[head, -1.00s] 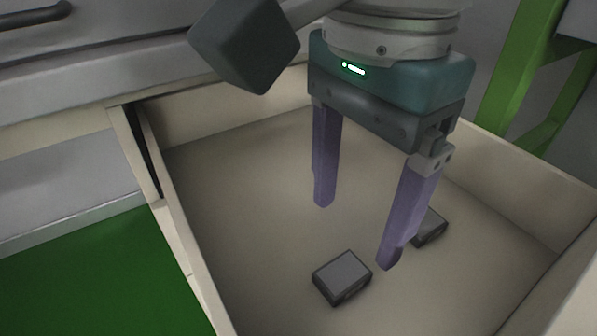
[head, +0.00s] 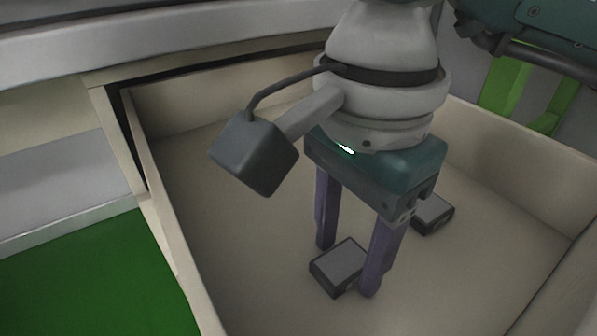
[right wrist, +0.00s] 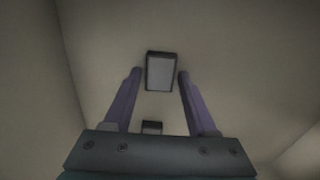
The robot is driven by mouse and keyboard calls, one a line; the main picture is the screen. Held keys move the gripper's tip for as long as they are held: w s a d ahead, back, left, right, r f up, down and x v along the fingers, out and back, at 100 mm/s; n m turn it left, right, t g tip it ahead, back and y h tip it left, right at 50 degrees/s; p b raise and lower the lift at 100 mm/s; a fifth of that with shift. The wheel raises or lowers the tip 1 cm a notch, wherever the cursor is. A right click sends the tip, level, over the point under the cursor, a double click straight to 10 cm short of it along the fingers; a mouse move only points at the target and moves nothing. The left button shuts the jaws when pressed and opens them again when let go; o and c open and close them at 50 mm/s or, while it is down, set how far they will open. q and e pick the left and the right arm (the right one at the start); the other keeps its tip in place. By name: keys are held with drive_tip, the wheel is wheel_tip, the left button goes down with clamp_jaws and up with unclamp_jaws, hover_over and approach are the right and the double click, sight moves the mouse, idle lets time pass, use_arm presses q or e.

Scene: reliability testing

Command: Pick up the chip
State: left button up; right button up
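Two dark chips with grey tops lie flat in a beige bin. The nearer chip (head: 339,262) is at my right gripper (head: 347,268). The other chip (head: 432,213) lies behind and to the right of the gripper. My right gripper is open and points down, its purple fingers low in the bin. In the right wrist view, one chip (right wrist: 161,72) shows between and slightly beyond the fingertips (right wrist: 160,73), with a gap on each side. Another chip (right wrist: 152,127) is partly hidden by the gripper's body. My left gripper is not in view.
A green surface (head: 95,275) lies outside to the left. A green frame (head: 503,84) stands behind right. The bin's right floor is clear.

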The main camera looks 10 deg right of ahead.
clamp_jaws()
drive_tip(key=shift+r, duration=0.1)
idle(0.3)
